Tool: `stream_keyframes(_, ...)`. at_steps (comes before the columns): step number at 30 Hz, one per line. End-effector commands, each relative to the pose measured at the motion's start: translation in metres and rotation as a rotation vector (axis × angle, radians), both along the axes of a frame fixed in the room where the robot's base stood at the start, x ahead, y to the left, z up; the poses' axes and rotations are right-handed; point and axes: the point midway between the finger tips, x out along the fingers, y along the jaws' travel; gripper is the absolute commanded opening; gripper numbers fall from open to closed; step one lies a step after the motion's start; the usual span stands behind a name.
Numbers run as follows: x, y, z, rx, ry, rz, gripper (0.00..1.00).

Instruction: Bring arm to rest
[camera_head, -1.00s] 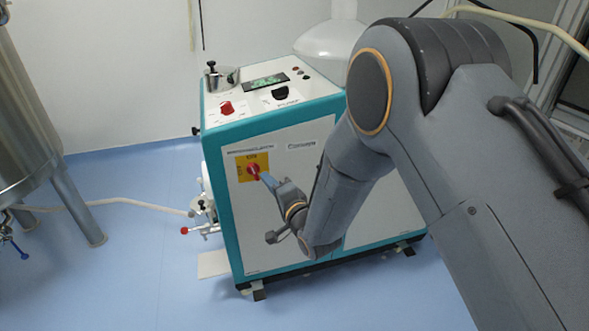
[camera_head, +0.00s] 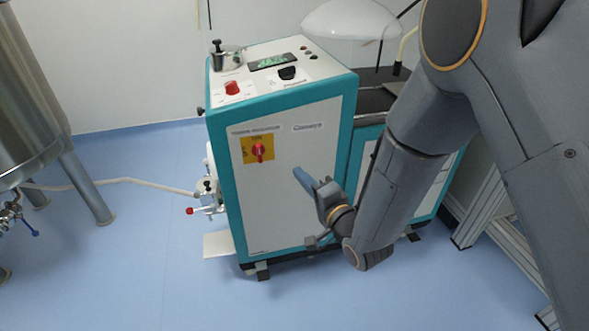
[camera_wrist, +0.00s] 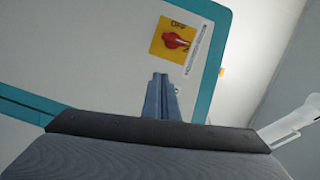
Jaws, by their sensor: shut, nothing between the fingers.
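My gripper (camera_head: 303,178) is shut and empty, with its blue-grey fingers together in front of the machine's white front panel. In the head view it is right of and a little below the red rotary switch (camera_head: 259,152) on its yellow plate, clearly apart from it in the picture. In the wrist view the shut fingers (camera_wrist: 161,78) point up toward the red switch (camera_wrist: 174,41), which lies beyond their tips. My arm comes in from the upper right, bent downward.
The teal and white machine (camera_head: 285,190) stands on the blue floor, with a red knob (camera_head: 232,88) on top. A steel tank (camera_head: 30,110) stands at the left, with a hose (camera_head: 120,181) running to the machine. Metal framing (camera_head: 490,215) is at the right. The floor in front is clear.

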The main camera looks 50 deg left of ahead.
Motion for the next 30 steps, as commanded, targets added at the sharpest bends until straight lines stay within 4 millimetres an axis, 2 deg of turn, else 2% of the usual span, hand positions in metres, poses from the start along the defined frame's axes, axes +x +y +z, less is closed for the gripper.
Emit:
stream_keyframes(4, -0.001, -0.006, 0.000, 0.000, 0.000, -0.001, 0.00)
stream_keyframes(23, 0.003, -0.009, 0.002, -0.008, -0.006, -0.008, 0.00)
stream_keyframes(26, 0.024, -0.022, 0.007, -0.063, -0.037, -0.050, 0.00)
stream_keyframes(29, 0.064, -0.052, 0.017, -0.180, -0.095, -0.130, 0.00)
stream_keyframes(30, 0.083, -0.071, 0.021, -0.245, -0.118, -0.166, 0.00)
